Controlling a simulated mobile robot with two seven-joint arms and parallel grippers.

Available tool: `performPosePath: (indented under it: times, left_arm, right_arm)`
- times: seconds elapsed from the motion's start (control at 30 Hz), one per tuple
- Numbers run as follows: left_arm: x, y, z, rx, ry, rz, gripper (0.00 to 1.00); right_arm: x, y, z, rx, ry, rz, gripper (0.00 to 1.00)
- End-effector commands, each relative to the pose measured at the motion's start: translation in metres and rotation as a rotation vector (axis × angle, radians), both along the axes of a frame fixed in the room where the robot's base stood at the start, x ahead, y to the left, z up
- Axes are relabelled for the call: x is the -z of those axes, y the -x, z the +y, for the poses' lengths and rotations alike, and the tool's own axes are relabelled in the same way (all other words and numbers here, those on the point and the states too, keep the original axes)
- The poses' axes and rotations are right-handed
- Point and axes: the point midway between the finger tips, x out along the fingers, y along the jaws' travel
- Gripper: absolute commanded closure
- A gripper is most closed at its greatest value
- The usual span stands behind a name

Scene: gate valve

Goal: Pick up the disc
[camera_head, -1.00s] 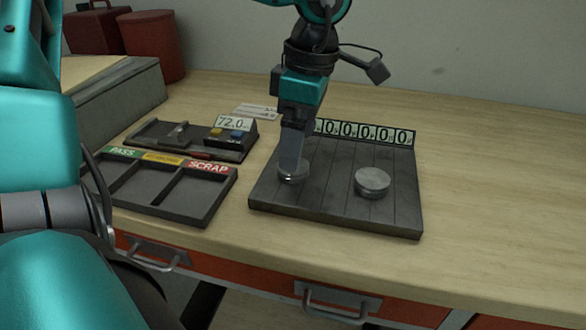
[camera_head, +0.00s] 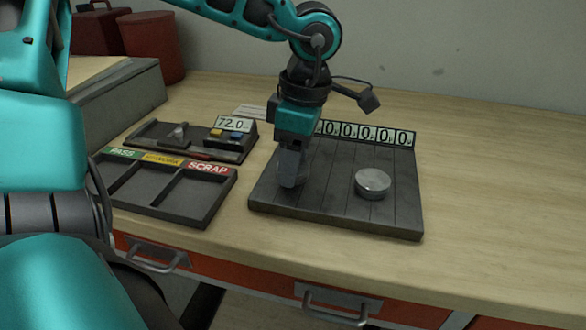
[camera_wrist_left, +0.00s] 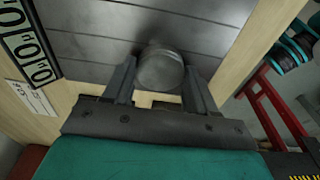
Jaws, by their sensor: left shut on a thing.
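My left gripper (camera_head: 290,180) points down over the left part of a dark grey slotted plate (camera_head: 330,205). It is shut on a round grey metal disc (camera_wrist_left: 160,68), which shows between the two fingers in the left wrist view. In the head view the fingers hide this disc. I cannot tell whether it touches the plate. A second grey disc (camera_head: 373,183) lies flat on the plate, to the right of the gripper and apart from it. My right gripper is not in view.
A tray (camera_head: 207,210) with PASS, a yellow-labelled and SCRAP compartments stands left of the plate, its compartments empty. Behind it is a gauge unit (camera_head: 180,140) with a 72.0 display. A number strip (camera_head: 370,132) runs along the plate's back edge. The table on the right is clear.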

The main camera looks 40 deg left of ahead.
Motion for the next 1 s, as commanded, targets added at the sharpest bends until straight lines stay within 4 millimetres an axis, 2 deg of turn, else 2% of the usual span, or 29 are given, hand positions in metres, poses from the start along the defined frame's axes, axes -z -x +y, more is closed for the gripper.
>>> performPosePath:
  times: [0.03,0.33,0.57,0.73,0.87,1.0]
  left_arm:
    - [0.0,0.0,0.0,0.0,0.0,0.0,0.61]
    - [-0.001,-0.001,0.0,0.0,0.0,-0.002,0.89]
    - [-0.002,-0.001,0.0,0.0,0.0,-0.002,0.89]
    - [-0.011,-0.001,0.0,0.0,-0.001,-0.005,0.89]
    - [-0.028,-0.001,0.0,-0.001,0.0,-0.007,0.89]
    - [-0.059,-0.002,0.0,-0.001,-0.001,-0.009,0.89]
  right_arm:
    - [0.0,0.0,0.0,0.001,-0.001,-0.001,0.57]
    - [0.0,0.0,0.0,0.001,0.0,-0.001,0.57]
    - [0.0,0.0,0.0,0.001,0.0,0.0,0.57]
    - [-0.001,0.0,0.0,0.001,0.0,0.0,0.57]
    - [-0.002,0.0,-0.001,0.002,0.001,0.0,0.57]
    - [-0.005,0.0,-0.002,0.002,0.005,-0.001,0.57]
